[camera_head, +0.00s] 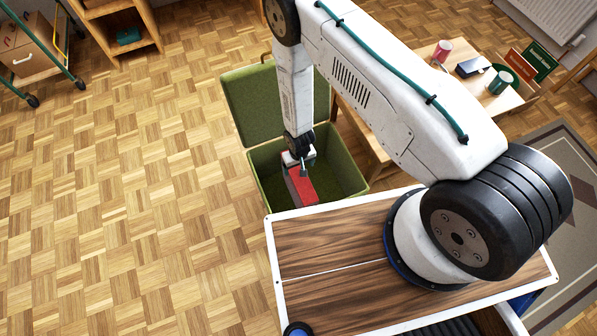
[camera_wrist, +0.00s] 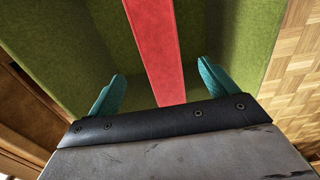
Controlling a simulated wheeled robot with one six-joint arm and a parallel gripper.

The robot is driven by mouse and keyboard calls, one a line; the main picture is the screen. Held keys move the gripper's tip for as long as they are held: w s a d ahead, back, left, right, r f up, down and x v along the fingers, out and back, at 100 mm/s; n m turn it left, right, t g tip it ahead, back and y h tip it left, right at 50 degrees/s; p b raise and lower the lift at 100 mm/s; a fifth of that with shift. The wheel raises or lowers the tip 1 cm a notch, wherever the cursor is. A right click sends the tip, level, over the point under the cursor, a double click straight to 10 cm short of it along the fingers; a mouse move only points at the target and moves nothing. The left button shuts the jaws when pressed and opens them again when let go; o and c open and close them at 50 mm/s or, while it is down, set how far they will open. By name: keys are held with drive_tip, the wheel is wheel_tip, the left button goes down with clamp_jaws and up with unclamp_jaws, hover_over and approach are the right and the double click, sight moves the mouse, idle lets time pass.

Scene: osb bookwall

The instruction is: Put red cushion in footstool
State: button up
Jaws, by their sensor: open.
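The footstool (camera_head: 254,106) is a green box with its lid open towards the back. In the wrist view its green inside wall (camera_wrist: 50,45) fills much of the picture. The red cushion (camera_head: 301,187) is inside the footstool, standing as a narrow red strip. In the wrist view the cushion (camera_wrist: 154,45) runs up between the two teal fingers. My gripper (camera_wrist: 160,88) is open, with one finger on each side of the cushion and a gap on both sides. In the head view my gripper (camera_head: 300,165) reaches down into the footstool, partly hidden by my arm.
A low wooden table (camera_head: 437,92) right of the footstool holds a pink mug (camera_head: 442,51), a dark box (camera_head: 472,67) and a green mug (camera_head: 501,82). A shelf (camera_head: 118,28) and a trolley (camera_head: 36,50) stand at the back left. The parquet floor left is clear.

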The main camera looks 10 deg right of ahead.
drive_tip(key=shift+r, duration=1)
drive_tip(key=w+d+r, duration=0.1)
drive_tip(key=w+r, duration=0.3)
drive_tip(key=r, duration=0.7)
drive_tip(key=w+r, duration=0.5)
drive_tip(key=r, duration=0.6)
drive_tip(key=s+d+r+m, duration=0.1)
drive_tip(key=d+r, duration=0.1)
drive_tip(key=r, duration=0.8)
drive_tip(key=d+r, duration=0.3)
drive_tip(key=r, duration=0.6)
drive_tip(key=s+d+r+t, duration=0.1)
drive_tip(key=s+d+r, duration=0.2)
drive_tip(key=s+r, duration=0.45)
drive_tip(key=s+d+r, duration=0.3)
drive_tip(key=s+r, duration=0.1)
drive_tip(key=r, duration=0.7)
drive_tip(key=s+d+r, duration=0.1)
drive_tip(key=s+r, duration=0.1)
drive_tip(key=s, duration=0.4)
drive_tip(key=s+d+r, duration=0.1)
drive_tip(key=s+r, duration=0.2)
drive_tip(key=s, duration=0.3)
drive_tip(key=s+d+r+m, duration=0.1)
drive_tip(key=s+d+r, duration=0.1)
drive_tip(key=s, duration=0.4)
drive_tip(key=shift+s+r, duration=0.4)
drive_tip(key=shift+r, duration=0.35)
